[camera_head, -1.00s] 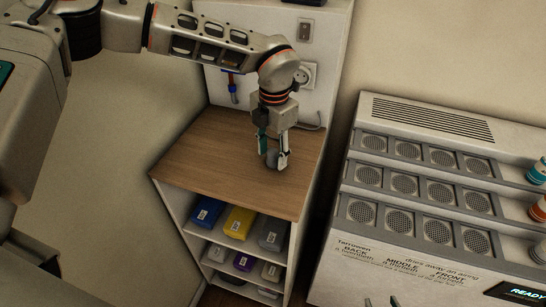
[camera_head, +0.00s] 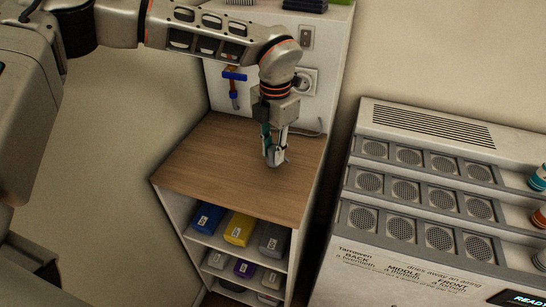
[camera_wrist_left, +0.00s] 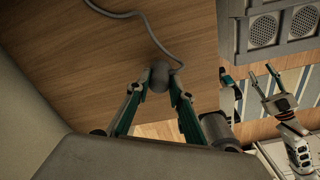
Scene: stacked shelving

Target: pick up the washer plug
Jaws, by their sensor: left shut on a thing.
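The washer plug (camera_wrist_left: 160,77) is a dark grey rounded piece on a grey cable that curves away over the wood. My left gripper (camera_head: 274,158) is shut on it just at the wooden top of the shelf unit (camera_head: 215,160). In the left wrist view the plug sits between the two fingertips of this gripper (camera_wrist_left: 162,90). In the head view the fingers hide most of the plug. My right gripper (camera_wrist_left: 264,82) shows at the right of the left wrist view, with its fingers apart and nothing between them.
A wall socket (camera_head: 304,81) and a blue-handled tap (camera_head: 234,77) are on the white panel behind. A grey machine with round grilles (camera_head: 420,190) stands to the right. The front of the wooden top is clear.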

